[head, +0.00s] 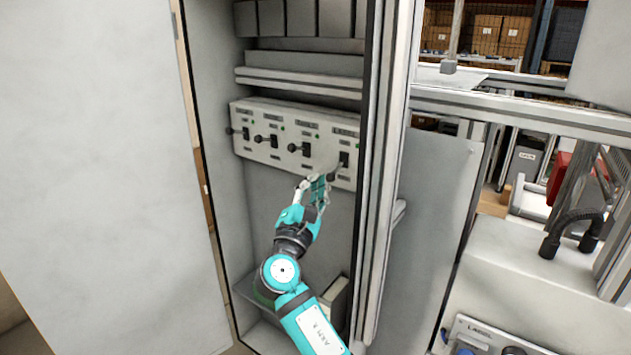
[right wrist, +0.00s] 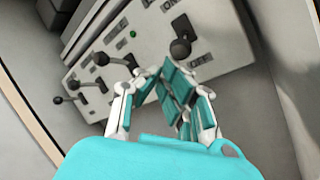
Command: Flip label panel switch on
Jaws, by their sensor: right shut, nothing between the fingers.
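The switch panel (head: 262,155) is a light grey box inside the open cabinet, with several black lever switches in a row. The labels above them are too small to read in the head view. My right gripper (head: 322,181) is shut and empty, just below the rightmost switch (head: 344,159). That switch's lever points down and toward the gripper. In the right wrist view, the dark round knob (right wrist: 180,48) of the nearest switch sits just beyond the fingertips (right wrist: 160,75), between ON and OFF markings. Whether they touch cannot be told. My left gripper is not in view.
The open cabinet door (head: 95,150) stands to the left. A metal frame post (head: 385,170) borders the cabinet on the right. Other levers (head: 296,148) stick out left of the gripper. The cabinet's back wall below the panel is clear.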

